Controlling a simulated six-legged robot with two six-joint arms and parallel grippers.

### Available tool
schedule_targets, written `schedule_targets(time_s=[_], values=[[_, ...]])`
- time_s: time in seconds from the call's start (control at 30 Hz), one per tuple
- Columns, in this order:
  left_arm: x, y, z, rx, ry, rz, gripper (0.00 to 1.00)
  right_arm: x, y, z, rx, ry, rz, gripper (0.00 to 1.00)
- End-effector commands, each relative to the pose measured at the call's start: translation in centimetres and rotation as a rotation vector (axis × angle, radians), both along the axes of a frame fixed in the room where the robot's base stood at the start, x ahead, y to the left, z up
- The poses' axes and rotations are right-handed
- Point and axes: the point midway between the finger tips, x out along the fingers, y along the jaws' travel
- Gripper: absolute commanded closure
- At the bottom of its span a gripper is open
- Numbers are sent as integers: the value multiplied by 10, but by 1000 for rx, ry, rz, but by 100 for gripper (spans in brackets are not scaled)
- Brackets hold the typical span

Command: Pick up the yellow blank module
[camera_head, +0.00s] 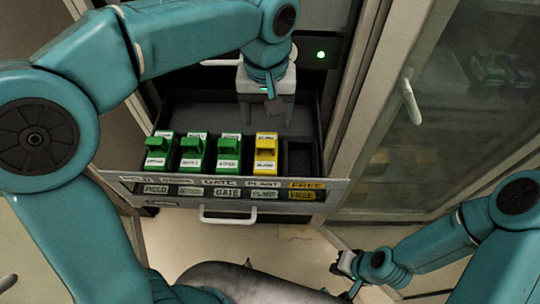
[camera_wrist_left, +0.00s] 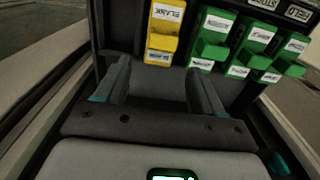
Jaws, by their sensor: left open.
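The yellow blank module (camera_head: 266,146) stands in the open drawer, at the right end of a row beside several green modules. It also shows in the left wrist view (camera_wrist_left: 163,28), with a white label on top and another on its front. My left gripper (camera_head: 267,118) is open and empty, pointing down over the drawer behind the yellow module. In the left wrist view its two fingers (camera_wrist_left: 160,72) are spread apart, and the module lies beyond the fingertips, not between them. My right gripper (camera_head: 346,264) is low at the right, away from the drawer; its jaws are too small to read.
Green modules (camera_head: 192,152) stand close to the yellow one on its left. A dark empty slot (camera_head: 301,158) is on its right. The drawer front (camera_head: 130,188) carries labels and a handle (camera_head: 228,216). A glass-door cabinet (camera_head: 410,100) stands to the right.

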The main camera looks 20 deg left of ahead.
Motion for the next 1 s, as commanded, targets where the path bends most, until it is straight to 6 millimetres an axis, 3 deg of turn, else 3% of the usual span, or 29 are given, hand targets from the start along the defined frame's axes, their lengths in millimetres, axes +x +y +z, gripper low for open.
schedule_targets(time_s=[0.2, 0.47, 0.7, 1.0], values=[[-2, 0, -48, 1, 3, 1, 32, 0, 0, -1, 0, 1, 1, 100], [-1, -2, -70, 1, 1, 0, 32, 0, 0, 1, 0, 1, 1, 100], [-2, -4, -108, 1, 2, 0, 32, 0, 0, 8, 0, 1, 1, 100], [-1, -4, -117, -1, -1, 1, 32, 0, 0, 8, 0, 1, 1, 100]])
